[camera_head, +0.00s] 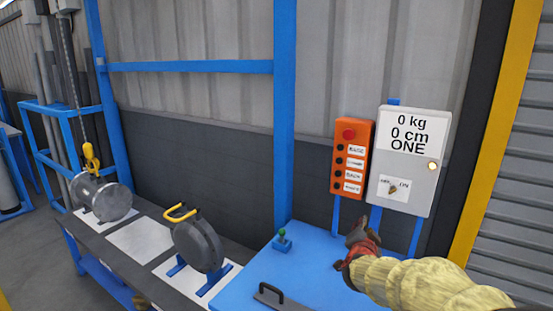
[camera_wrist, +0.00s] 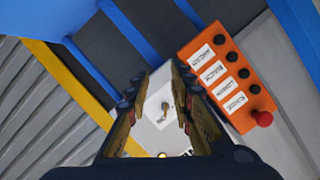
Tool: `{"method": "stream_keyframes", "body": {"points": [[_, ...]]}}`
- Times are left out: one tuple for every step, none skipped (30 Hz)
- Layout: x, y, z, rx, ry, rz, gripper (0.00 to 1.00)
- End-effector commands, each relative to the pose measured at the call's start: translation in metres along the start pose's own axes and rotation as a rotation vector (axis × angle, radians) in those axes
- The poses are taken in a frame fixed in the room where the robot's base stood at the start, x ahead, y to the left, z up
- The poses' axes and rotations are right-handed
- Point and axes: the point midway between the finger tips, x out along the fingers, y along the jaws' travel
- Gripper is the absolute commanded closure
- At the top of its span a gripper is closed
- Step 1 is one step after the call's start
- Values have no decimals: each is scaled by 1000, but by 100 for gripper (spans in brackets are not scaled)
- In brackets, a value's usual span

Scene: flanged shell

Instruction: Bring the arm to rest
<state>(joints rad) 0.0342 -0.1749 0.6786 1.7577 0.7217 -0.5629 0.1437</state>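My gripper (camera_head: 357,238) is in front of the wall panels, at the end of my yellow-sleeved arm, below the white control box (camera_head: 408,150). In the wrist view, the two fingers of my gripper (camera_wrist: 160,80) stand apart with nothing held between them. The white box face (camera_wrist: 157,118) and its small rotary switch (camera_wrist: 165,107) show through the gap, with clear distance from the fingers. In the head view, the switch (camera_head: 393,189) sits beside an "ON" label. The box display reads "0 kg", "0 cm", "ONE", and a lamp (camera_head: 432,166) glows on it.
An orange button panel (camera_head: 351,160) hangs left of the box. At left, a metal shell (camera_head: 100,198) is under a yellow hook (camera_head: 91,157); a dark flanged cover (camera_head: 198,245) stands on supports.

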Motion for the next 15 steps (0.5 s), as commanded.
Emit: {"method": "stream_keyframes", "body": {"points": [[-7,6,30,-47,-106,5,77],[-14,8,45,-76,-169,4,77],[-26,10,63,-117,-252,0,77],[-36,11,75,-148,-312,-2,77],[-48,12,86,-179,-370,-6,77],[-66,15,98,-222,-445,-10,77],[-81,17,106,-256,-499,-13,77],[-97,20,114,-290,-553,-16,77],[-119,24,122,-336,-624,-18,77],[-137,28,126,-372,-674,-20,77],[-155,33,129,-409,-723,-21,77],[-181,40,132,-460,-785,-21,77],[-200,46,132,-498,-829,-19,77],[-220,53,132,-536,-872,-16,77],[-246,63,130,-586,-924,-11,77]]}}
